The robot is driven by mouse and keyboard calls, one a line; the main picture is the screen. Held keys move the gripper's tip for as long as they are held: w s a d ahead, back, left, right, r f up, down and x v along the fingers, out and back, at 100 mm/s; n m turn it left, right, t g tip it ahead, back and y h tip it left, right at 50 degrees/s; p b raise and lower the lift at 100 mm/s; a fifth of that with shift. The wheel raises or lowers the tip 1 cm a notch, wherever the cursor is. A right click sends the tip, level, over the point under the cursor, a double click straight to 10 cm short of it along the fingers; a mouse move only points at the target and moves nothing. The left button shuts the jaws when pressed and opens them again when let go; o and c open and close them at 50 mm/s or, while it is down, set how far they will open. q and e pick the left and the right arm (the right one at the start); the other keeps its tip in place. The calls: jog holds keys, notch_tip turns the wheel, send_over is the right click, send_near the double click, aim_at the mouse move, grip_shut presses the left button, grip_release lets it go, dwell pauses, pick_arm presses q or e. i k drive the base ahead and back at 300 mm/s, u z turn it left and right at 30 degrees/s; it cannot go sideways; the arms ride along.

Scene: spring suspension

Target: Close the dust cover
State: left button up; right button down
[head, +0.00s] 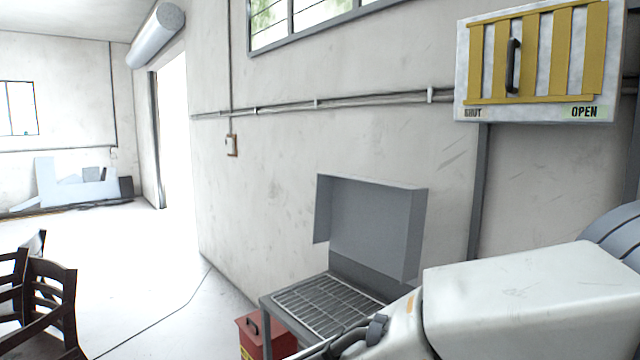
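A grey hinged cover (372,228), which looks like the dust cover, stands raised and open behind a grey bench with a wire grate (325,302). Its hollow inner side faces forward, and its lower edge is at the back of the bench. My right arm comes in from the right in front of the bench and hides its right front part. Dark parts that look like my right gripper (358,338) show low in front of the grate, apart from the raised cover in the picture. Their fingers are not clear. My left gripper is not in view.
A wall box with yellow slats (538,55), a black handle and SHUT and OPEN labels hangs at upper right. A red box (262,338) stands on the floor by the bench. Dark wooden chairs (45,300) stand at lower left. The floor between is clear.

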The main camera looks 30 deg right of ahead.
aim_at(377, 225)
jog(key=u, duration=0.55)
jog(key=i, duration=2.25)
jog(key=z, duration=1.15)
jog(key=i, duration=0.85)
jog(key=z, duration=0.85)
